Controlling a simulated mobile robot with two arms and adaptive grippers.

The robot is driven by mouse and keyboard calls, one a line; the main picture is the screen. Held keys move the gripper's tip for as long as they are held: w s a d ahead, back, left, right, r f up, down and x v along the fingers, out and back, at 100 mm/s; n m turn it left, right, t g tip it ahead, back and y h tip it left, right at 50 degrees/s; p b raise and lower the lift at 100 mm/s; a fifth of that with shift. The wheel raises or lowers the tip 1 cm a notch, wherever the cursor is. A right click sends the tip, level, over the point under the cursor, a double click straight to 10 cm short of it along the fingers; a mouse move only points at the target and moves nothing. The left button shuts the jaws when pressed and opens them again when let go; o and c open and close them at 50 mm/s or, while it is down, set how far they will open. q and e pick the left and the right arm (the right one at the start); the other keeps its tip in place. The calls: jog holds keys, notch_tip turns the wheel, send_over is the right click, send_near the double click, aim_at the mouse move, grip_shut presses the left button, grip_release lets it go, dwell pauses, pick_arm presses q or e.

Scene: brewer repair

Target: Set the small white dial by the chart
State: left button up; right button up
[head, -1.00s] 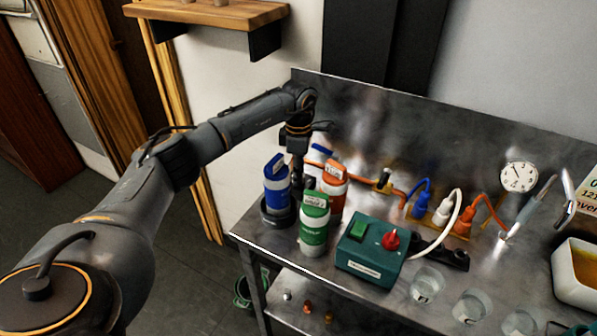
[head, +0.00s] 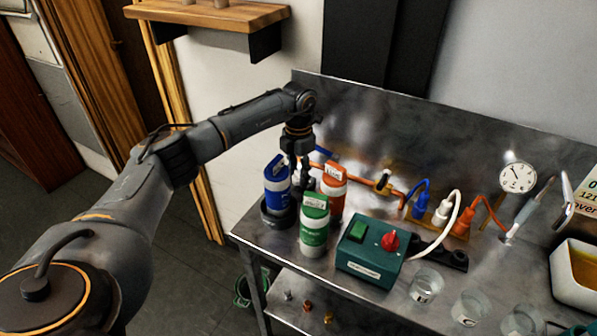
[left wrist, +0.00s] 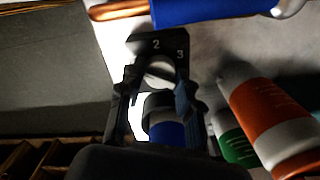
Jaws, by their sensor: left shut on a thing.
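My left gripper (head: 298,172) reaches down behind the blue bottle (head: 277,180) at the left end of the steel bench. In the left wrist view, the gripper (left wrist: 158,78) is shut on a small white dial (left wrist: 160,70), with a finger on either side. A white sheet with dark print (head: 588,190), perhaps the chart, is cut off at the right edge. My right gripper is not in view.
Green (head: 314,226) and orange (head: 333,190) bottles stand close to the left gripper. A teal box with a red knob (head: 370,250) is in front. Copper piping runs behind. Glass beakers (head: 425,284) and a white tub (head: 578,275) stand to the right.

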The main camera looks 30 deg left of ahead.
pick_arm(q)
jog(key=shift+n, duration=0.3)
jog(key=o, duration=1.1)
jog(key=shift+o, duration=0.2)
jog(key=shift+r, duration=0.1)
notch_tip(320, 180, up, 12)
